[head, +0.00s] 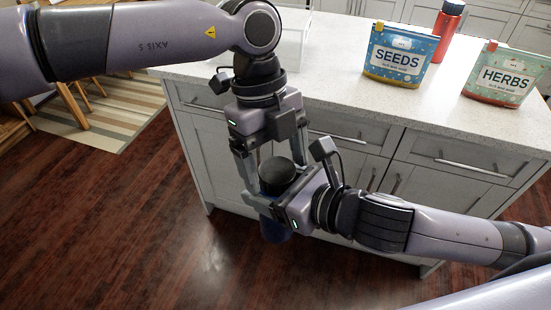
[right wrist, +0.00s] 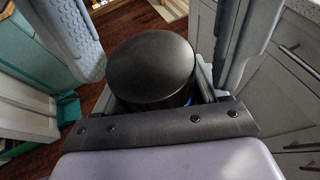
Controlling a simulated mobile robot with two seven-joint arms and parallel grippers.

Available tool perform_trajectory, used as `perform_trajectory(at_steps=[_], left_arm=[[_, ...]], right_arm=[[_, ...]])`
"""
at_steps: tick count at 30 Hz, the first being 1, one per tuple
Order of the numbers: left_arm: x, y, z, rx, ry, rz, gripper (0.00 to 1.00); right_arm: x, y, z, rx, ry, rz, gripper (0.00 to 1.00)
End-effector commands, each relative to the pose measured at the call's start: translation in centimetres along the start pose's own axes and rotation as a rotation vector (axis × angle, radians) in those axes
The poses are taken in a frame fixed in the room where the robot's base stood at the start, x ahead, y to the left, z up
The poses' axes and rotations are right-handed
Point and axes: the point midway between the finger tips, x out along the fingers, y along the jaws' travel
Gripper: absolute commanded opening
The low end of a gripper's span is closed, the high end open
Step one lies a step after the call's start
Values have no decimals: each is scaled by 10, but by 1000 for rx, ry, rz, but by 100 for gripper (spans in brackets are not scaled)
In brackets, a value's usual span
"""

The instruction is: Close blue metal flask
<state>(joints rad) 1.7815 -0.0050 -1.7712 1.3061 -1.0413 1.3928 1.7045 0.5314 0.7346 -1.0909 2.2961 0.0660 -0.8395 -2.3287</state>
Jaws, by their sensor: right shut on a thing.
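The blue metal flask (head: 275,234) is upright in front of the counter, off the floor. My right gripper (head: 273,200) is shut on its upper body; the fingers are mostly hidden. A round black lid (head: 277,170) sits on top of the flask, and it also shows in the right wrist view (right wrist: 151,66). Whether it is fully seated cannot be seen. My left gripper (head: 271,168) points down from above, open, with one finger on each side of the lid. Gaps show between its fingers and the lid.
A white counter (head: 330,95) with grey drawers stands just behind the grippers. On it are a blue seeds bag (head: 397,55), a green herbs bag (head: 503,77) and a red bottle (head: 447,30). A striped rug (head: 110,105) lies on the wooden floor at left.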

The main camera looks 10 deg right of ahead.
Motion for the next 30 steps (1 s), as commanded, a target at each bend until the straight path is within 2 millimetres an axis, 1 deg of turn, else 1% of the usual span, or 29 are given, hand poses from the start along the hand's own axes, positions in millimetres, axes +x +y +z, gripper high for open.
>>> perform_trajectory(at_steps=[5,12,15,22,23,24,26,30], left_arm=[[-5,0,-1,-1,-1,-2,85],[-35,-1,-9,-1,-2,-3,85],[-42,0,-12,-1,-1,-1,85],[-44,0,-12,-1,0,0,85],[-44,0,-12,-1,0,0,75],[-44,0,-12,-3,-1,-1,68],[-46,1,-12,-16,-3,-4,68],[-61,4,-10,-110,-15,-27,68]], right_arm=[[0,0,2,-1,-4,0,0],[0,0,2,-1,-4,0,0],[0,0,2,-1,-4,0,0],[0,0,2,-1,-4,0,0],[0,0,2,-1,-4,0,0],[0,0,2,-1,-4,0,0],[0,0,2,-1,-4,0,0],[0,0,2,-1,-4,0,0]])
